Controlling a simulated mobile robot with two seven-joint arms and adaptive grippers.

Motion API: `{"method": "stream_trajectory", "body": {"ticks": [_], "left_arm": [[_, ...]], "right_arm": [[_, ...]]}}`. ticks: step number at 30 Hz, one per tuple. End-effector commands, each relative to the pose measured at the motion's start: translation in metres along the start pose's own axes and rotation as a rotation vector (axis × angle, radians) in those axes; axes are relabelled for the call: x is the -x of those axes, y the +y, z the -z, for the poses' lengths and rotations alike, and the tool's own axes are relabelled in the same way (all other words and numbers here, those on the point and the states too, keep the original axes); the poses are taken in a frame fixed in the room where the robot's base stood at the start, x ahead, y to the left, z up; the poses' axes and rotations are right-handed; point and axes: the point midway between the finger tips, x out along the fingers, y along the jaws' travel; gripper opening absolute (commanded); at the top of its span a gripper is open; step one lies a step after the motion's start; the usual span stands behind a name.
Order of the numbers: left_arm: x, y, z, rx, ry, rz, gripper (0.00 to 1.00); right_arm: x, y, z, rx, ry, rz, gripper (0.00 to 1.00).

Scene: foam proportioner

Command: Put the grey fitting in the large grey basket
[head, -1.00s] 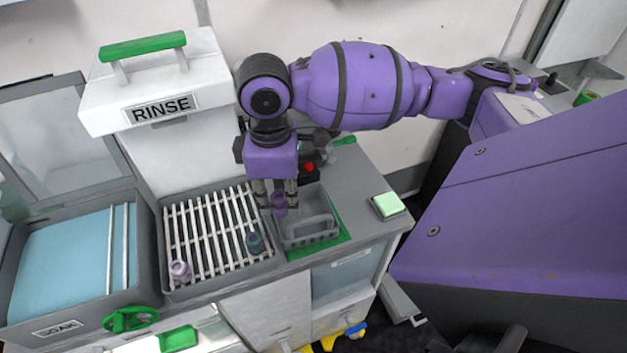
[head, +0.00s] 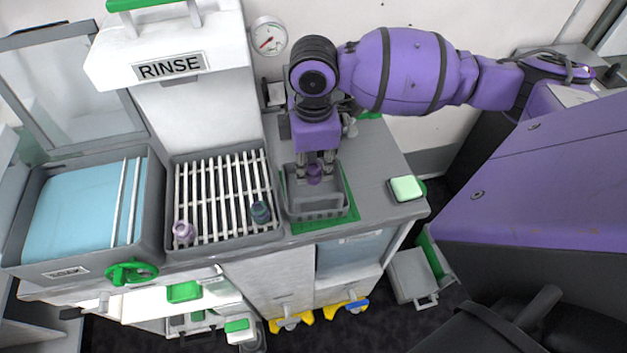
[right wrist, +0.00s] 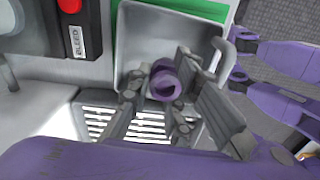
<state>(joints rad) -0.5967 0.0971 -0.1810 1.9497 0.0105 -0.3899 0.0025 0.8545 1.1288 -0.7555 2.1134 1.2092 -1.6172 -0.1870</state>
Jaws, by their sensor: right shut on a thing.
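My right gripper (head: 315,165) points down and is shut on a purple fitting (head: 314,175). The fitting shows between the fingers in the right wrist view (right wrist: 164,84), its round hole visible. It is over the inside of the grey basket (head: 318,213); I cannot tell whether it touches the floor. The basket's pale inner wall (right wrist: 190,40) shows in the right wrist view. On the slatted rack, a dark grey-teal fitting (head: 260,212) is at the right and a pale purple fitting (head: 183,232) at the front left. My left gripper is not in view.
The basket stands on a green mat (head: 335,222). The slatted rack (head: 220,205) is left of it, with the RINSE unit (head: 170,70) behind. The blue soak tub (head: 85,210) is farther left. A pale green block (head: 406,189) lies at the right.

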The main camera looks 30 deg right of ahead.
Motion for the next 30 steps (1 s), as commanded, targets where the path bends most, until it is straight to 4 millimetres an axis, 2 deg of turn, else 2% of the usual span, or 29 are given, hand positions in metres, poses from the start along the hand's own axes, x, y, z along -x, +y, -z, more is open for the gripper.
{"method": "stream_trajectory", "body": {"ticks": [5, 12, 24, 25, 29, 30], "left_arm": [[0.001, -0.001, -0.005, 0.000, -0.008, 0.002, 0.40], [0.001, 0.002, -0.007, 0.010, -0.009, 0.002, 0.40], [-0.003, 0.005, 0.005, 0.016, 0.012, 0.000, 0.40], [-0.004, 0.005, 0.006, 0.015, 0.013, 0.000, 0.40], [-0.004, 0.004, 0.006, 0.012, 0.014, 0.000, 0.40], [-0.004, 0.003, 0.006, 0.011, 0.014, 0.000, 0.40]], "right_arm": [[-0.019, -0.001, 0.000, 0.000, 0.000, 0.002, 0.00], [-0.056, -0.001, 0.000, -0.001, -0.001, 0.001, 0.00], [-0.060, 0.000, 0.000, -0.001, 0.001, -0.003, 0.00], [-0.061, 0.000, 0.000, -0.001, 0.001, -0.003, 0.19], [-0.061, 0.000, 0.000, -0.001, 0.001, -0.003, 0.36], [-0.061, 0.000, 0.000, -0.001, 0.000, -0.003, 0.37]]}}
